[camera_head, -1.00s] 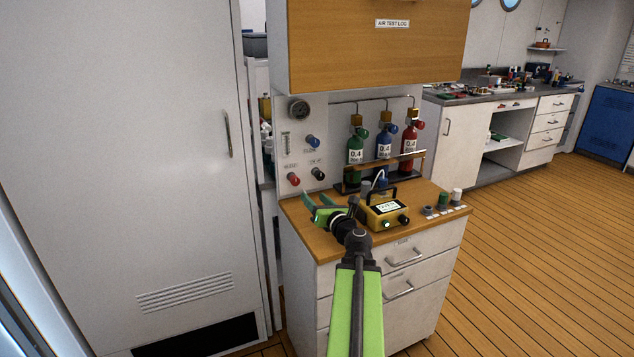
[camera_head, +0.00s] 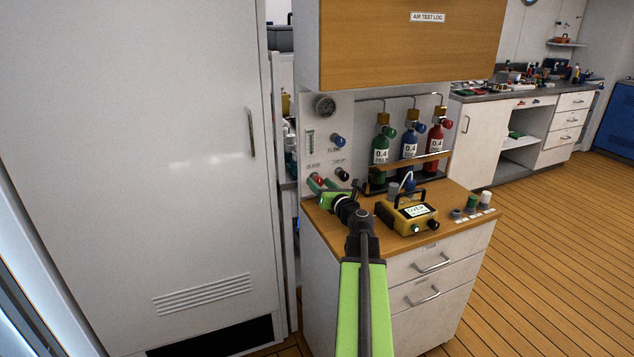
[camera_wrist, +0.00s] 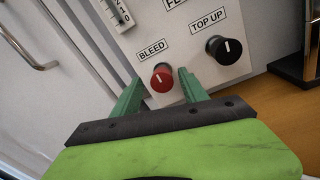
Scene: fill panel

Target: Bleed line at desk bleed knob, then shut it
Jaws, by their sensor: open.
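The red bleed knob (camera_wrist: 162,79) sits on the white panel (camera_head: 327,130) under a "BLEED" label, its white pointer mark near upright in the wrist view. In the head view the bleed knob (camera_head: 318,179) is partly hidden by my gripper. My gripper (camera_wrist: 158,87) is open. Its two green fingers stand on either side of the red knob in the wrist view. I cannot tell whether they touch it. My gripper (camera_head: 316,187) also shows at the panel's lower left in the head view.
A black "TOP UP" knob (camera_wrist: 223,49) is close to the right of the bleed knob. A blue knob (camera_head: 339,141) and a gauge (camera_head: 325,106) are above. A yellow meter (camera_head: 408,215) stands on the wooden desk top (camera_head: 455,202). Gas bottles stand behind it.

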